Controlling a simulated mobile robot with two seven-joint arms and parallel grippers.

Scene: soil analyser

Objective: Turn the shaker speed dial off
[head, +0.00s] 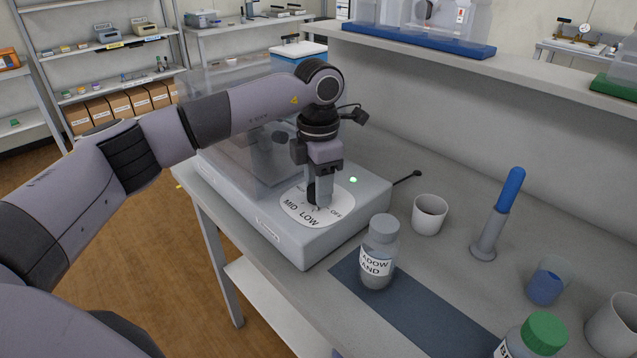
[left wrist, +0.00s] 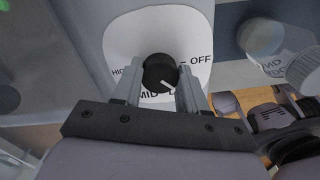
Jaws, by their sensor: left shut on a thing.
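The shaker speed dial is a black round knob (left wrist: 160,75) on a white label plate (left wrist: 194,40) marked HIGH, MID, a partly covered LOW, and OFF. In the left wrist view its white pointer line slants to the lower right, toward the partly covered LOW mark and away from OFF. In the head view the knob (head: 312,191) is partly behind my fingers. My left gripper (head: 318,197) comes down from above, its fingers on either side of the knob and shut on it. The shaker's grey base (head: 310,250) shows a lit green lamp (head: 353,180). My right gripper is not in view.
A lidded sample bottle (head: 379,255) stands on a dark blue mat (head: 430,320) near the shaker. A white cup (head: 430,214), a blue-handled tool (head: 500,215) and a green-capped bottle (head: 540,337) stand farther right. A raised shelf (head: 480,75) runs behind.

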